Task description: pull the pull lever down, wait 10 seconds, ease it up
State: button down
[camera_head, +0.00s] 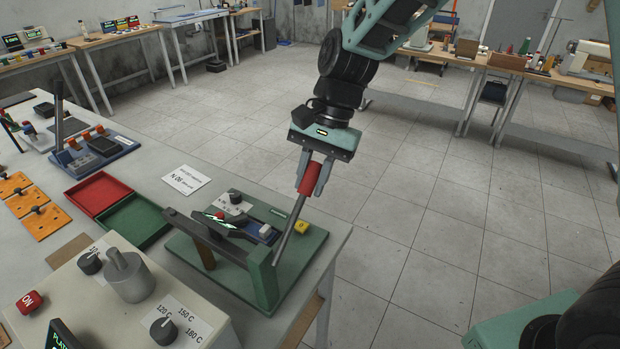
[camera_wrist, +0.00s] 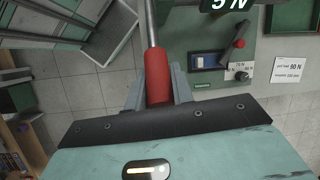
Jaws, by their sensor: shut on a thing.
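The pull lever (camera_head: 288,233) is a grey metal rod with a red handle grip (camera_head: 310,179), on the right side of a green press-like fixture (camera_head: 265,268). The rod slants up and to the right from the fixture's upright post. My gripper (camera_head: 313,177) is shut on the red grip, coming from above. In the wrist view the red grip (camera_wrist: 158,76) sits between both fingers, with the rod running upward out of view. A small green display (camera_wrist: 230,4) in the wrist view reads "5 N". The lever's pivot is not clearly visible.
A card (camera_head: 186,179) marked 90 N lies on the table behind the fixture; it also shows in the wrist view (camera_wrist: 290,69). Red (camera_head: 100,193) and green (camera_head: 135,220) trays and a control box with knobs (camera_head: 128,275) stand to the left. Floor right of the table is clear.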

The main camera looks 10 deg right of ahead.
notch_tip(320, 180, down, 11)
jog(key=w+d+g+y+b, duration=0.2)
jog(key=g+y, duration=0.3)
jog(key=shift+w+d+r+y+b, duration=0.2)
jog(key=shift+w+d+y+b, duration=0.05)
jog(key=shift+d+y+b, duration=0.1)
jog(key=c, duration=1.2)
grip_release()
jog(key=shift+a, duration=0.1)
jog(key=shift+r, duration=0.1)
jog(key=b+v, duration=0.4)
jog(key=v, duration=1.3)
jog(key=shift+w, duration=0.3)
